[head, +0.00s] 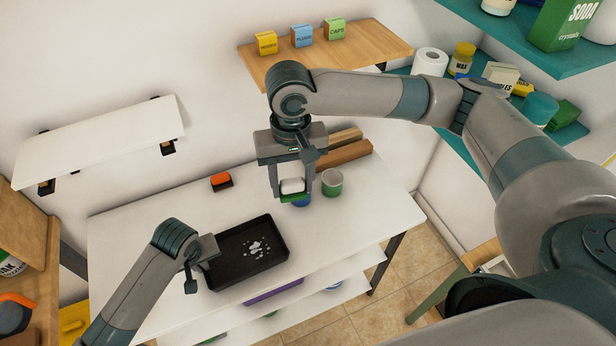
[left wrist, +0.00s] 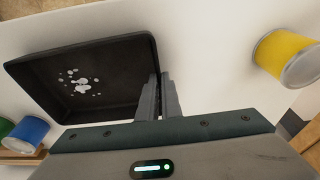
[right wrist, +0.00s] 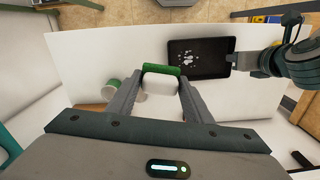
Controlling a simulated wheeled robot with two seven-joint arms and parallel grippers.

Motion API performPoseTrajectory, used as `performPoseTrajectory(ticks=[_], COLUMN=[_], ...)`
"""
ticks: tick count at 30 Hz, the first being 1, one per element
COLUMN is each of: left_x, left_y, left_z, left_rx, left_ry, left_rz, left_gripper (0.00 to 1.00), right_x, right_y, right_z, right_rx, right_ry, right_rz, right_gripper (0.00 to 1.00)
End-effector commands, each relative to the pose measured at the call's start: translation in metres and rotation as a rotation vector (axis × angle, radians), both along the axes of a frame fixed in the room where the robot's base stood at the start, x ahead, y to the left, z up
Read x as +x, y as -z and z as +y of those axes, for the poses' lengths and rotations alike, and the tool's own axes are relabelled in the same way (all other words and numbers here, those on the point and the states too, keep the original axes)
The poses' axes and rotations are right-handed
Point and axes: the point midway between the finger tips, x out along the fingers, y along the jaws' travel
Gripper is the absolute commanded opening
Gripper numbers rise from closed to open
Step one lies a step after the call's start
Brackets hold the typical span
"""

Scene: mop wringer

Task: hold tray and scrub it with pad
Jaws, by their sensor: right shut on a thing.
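A black tray (head: 226,275) with white spots on its floor lies on the white table; it also shows in the left wrist view (left wrist: 110,57) and the right wrist view (right wrist: 215,72). My left gripper (head: 204,264) is at its left edge, its fingers (left wrist: 160,92) close together with the tray's wall between them. My right gripper (head: 294,186) is shut on the scrubbing pad (head: 292,188), a white block with a green face below. The pad (right wrist: 161,82) is held above the table, to the right of the tray and apart from it.
A green-and-white can (head: 332,184) and a partly hidden blue can (head: 301,201) stand right of the tray. An orange-and-black item (head: 221,181) lies behind the tray. A yellow can (left wrist: 288,55) shows in the left wrist view. The table's middle is clear.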

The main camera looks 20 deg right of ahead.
Motion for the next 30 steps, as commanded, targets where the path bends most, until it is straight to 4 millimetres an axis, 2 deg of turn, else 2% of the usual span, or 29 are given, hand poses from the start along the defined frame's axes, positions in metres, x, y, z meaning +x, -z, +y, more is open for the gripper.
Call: performPoseTrajectory(ticks=[7, 12, 15, 21, 30], left_x=[0.0, 0.0, 0.0, 0.0, 0.0], left_y=[0.001, 0.001, 0.0, 0.0, 0.001], left_z=[0.001, 0.001, 0.001, 0.001, 0.001], left_rx=[0.002, 0.002, 0.002, 0.002, 0.002], left_ry=[0.0, 0.0, 0.0, 0.0, 0.0], left_rz=[0.001, 0.001, 0.001, 0.001, 0.001], left_gripper=[0.0, 0.0, 0.0, 0.0, 0.0], right_x=[0.029, 0.036, 0.036, 0.034, 0.034], right_y=[0.076, 0.129, 0.154, 0.183, 0.188], right_z=[0.057, 0.093, 0.109, 0.126, 0.13], right_rx=[0.012, 0.003, -0.005, -0.019, -0.021], right_ry=[0.251, 0.419, 0.497, 0.585, 0.603], right_rz=[0.013, 0.017, 0.017, 0.015, 0.014], right_gripper=[0.21, 0.21, 0.21, 0.21, 0.21])
